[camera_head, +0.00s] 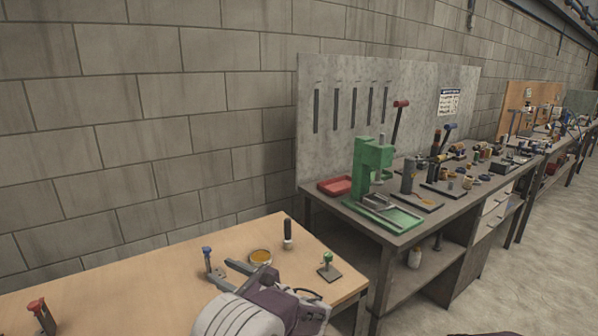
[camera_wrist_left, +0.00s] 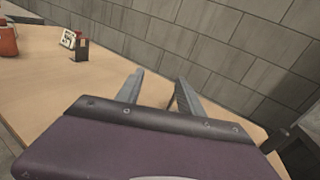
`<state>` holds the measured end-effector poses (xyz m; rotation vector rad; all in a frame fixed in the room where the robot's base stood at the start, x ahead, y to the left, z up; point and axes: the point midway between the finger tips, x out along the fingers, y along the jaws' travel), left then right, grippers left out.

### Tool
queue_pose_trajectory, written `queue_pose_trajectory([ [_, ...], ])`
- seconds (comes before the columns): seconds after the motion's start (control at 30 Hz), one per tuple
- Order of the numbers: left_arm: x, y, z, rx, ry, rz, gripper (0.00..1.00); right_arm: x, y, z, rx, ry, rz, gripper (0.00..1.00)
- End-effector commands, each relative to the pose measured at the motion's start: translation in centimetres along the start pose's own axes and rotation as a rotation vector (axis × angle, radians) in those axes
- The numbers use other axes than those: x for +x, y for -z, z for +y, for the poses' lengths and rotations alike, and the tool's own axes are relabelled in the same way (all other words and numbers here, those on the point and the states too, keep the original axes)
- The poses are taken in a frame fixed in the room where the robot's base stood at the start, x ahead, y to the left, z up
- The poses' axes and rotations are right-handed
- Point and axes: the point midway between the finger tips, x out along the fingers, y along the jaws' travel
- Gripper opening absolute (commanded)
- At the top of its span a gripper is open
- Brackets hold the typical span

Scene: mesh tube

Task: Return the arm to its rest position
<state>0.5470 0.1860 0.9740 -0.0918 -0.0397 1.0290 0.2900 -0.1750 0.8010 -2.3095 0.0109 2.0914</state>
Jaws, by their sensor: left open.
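My left gripper (camera_head: 243,271) is open and empty above the right part of the light wooden table (camera_head: 130,270), with its arm coming in from the bottom of the head view. Its two grey fingers (camera_wrist_left: 160,92) are spread apart in the left wrist view, with bare table and block wall beyond them. In the head view a small round dish with orange contents (camera_head: 261,257) is right by the fingers; I cannot tell if they touch. My right gripper is not in view.
On the wooden table are a blue-topped clamp (camera_head: 208,262), a dark upright cylinder (camera_head: 288,235), a green-knobbed stand (camera_head: 327,266) and a red-topped tool (camera_head: 41,315). A workbench with a green press (camera_head: 366,180) stands to the right. The block wall (camera_head: 140,130) is behind.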

Motion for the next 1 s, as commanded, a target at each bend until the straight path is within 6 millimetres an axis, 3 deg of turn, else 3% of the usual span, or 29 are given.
queue_pose_trajectory([
  [0.17,3.9,-2.0,5.8,-0.044,-0.164,0.062,0.45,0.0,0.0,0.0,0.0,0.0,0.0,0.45],
  [0.27,5.5,-1.6,10.7,-0.088,-0.289,0.158,0.45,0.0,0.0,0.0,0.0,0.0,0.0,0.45],
  [0.33,5.9,-0.5,15.1,-0.152,-0.403,0.263,0.45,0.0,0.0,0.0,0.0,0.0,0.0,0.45],
  [0.43,4.2,2.8,22.0,-0.321,-0.612,0.462,0.45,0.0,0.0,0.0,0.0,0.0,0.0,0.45],
  [0.53,-0.5,6.9,27.0,-0.577,-0.847,0.662,0.45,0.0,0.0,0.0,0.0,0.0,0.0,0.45],
  [0.6,-4.3,9.5,28.4,-0.775,-1.006,0.769,0.45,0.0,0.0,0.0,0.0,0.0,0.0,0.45],
  [0.67,-7.4,11.3,28.6,-0.946,-1.135,0.836,0.45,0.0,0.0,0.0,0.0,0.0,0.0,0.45],
  [0.8,-12.9,14.4,27.0,-1.306,-1.413,0.901,0.45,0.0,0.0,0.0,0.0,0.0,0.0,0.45],
  [0.87,-14.1,15.4,25.6,-1.48,-1.529,0.887,0.45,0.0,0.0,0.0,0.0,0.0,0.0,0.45],
  [0.9,-13.7,15.4,23.6,-1.628,-1.572,0.876,0.45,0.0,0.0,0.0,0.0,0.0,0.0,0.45],
  [1.0,-13.5,10.8,23.0,-1.647,-1.575,0.864,0.45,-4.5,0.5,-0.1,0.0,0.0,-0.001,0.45],
])
